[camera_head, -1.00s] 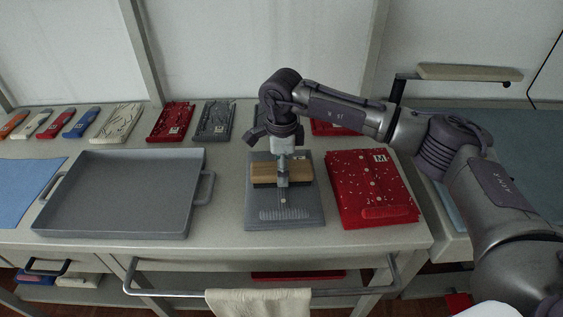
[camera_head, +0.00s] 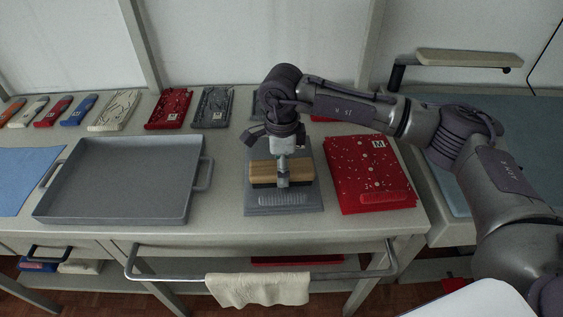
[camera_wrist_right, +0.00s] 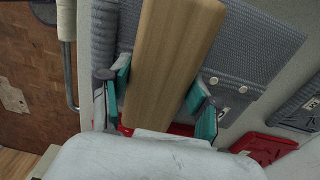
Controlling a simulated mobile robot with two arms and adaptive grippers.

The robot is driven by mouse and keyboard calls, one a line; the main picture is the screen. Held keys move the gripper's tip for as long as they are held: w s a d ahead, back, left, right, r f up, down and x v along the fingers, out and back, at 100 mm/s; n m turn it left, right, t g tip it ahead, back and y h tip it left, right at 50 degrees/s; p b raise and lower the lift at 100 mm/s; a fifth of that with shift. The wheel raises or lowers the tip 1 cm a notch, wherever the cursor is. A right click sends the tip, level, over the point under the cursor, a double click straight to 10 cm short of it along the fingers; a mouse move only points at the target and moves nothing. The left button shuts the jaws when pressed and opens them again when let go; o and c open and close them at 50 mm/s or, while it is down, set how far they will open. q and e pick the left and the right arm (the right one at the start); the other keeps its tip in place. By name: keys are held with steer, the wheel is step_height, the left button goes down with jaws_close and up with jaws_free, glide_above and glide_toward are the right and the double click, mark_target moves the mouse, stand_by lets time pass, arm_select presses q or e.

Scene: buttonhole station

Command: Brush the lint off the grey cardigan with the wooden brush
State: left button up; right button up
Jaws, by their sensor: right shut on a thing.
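The grey cardigan (camera_head: 260,207) lies folded flat on the table, in front of my right arm, and its knit fills much of the right wrist view (camera_wrist_right: 258,50). My right gripper (camera_head: 283,178) is over the cardigan, shut on the wooden brush (camera_head: 262,172). The brush's wooden back (camera_wrist_right: 165,60) runs between the teal finger pads in the right wrist view. The brush lies crosswise over the cardigan; whether its bristles press on the knit is hard to tell. No lint can be made out on the grey knit. My left gripper does not show.
A red speckled folded cardigan (camera_head: 368,172) lies just right of the grey one. An empty grey tray (camera_head: 120,215) stands to the left, with a blue cloth (camera_head: 22,180) beyond it. A pale cloth (camera_head: 258,290) hangs from the front rail (camera_head: 170,277).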

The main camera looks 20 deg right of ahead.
steer(key=shift+s+a+f, duration=0.1)
steer(key=shift+s+a, duration=0.1)
steer(key=shift+s, duration=0.6)
steer(key=shift+w+d+b, duration=0.2)
steer(key=shift+w+b, duration=0.25)
steer(key=shift+w, duration=0.4)
steer(key=shift+w+d+b, duration=0.2)
steer(key=shift+w+b, duration=0.25)
steer(key=shift+w, duration=0.35)
steer(key=shift+w+d+b, duration=0.25)
steer(key=shift+w+b, duration=0.1)
steer(key=shift+w, duration=0.6)
steer(key=shift+w+d+b, duration=0.2)
steer(key=shift+w+b, duration=0.15)
steer(key=shift+w, duration=0.6)
steer(key=shift+w+d+b, duration=0.15)
steer(key=shift+w+d, duration=0.05)
steer(key=shift+w, duration=0.6)
steer(key=shift+w+d+b, duration=0.15)
steer(key=shift+w, duration=0.65)
steer(key=shift+w+d+b, duration=0.15)
steer(key=shift+w+d, duration=0.05)
steer(key=shift+w, duration=0.6)
steer(key=shift+w+d, duration=0.2)
steer(key=shift+w, duration=0.6)
steer(key=shift+w+d, duration=0.2)
steer(key=shift+w, duration=0.55)
steer(key=shift+w+d, duration=0.2)
steer(key=shift+w, duration=0.6)
